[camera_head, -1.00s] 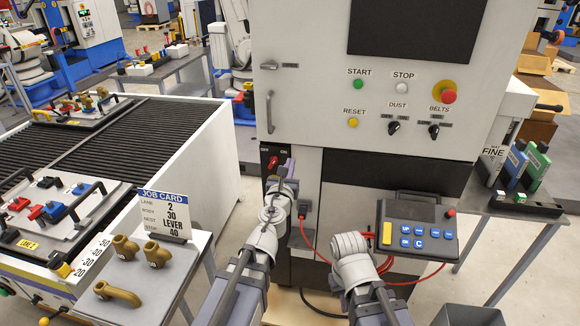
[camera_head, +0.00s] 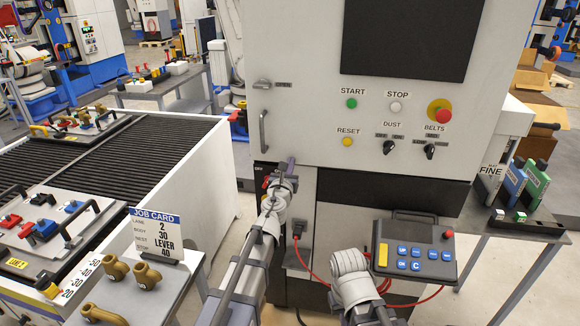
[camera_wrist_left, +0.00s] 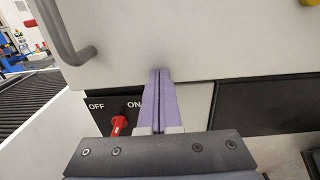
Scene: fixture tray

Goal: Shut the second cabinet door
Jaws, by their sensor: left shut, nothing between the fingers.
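The machine cabinet has a large pale front panel with a vertical bar handle (camera_head: 263,131) at its left; the handle also shows in the left wrist view (camera_wrist_left: 62,32). This panel (camera_head: 300,120) looks like a door; I cannot tell whether it is fully closed. My left gripper (camera_head: 290,163) is shut and empty at the panel's lower edge, right of and below the handle. In the left wrist view its purple fingers (camera_wrist_left: 160,75) overlap that edge; contact is unclear. The right arm shows at lower centre, but its gripper cannot be seen.
A red OFF/ON switch (camera_wrist_left: 118,125) sits just left of my left fingers. A button pendant (camera_head: 414,248) with a red cable is at the right. A roller conveyor (camera_head: 160,150) and job card (camera_head: 155,232) stand at left. Coloured binders (camera_head: 515,182) stand on the right-hand table.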

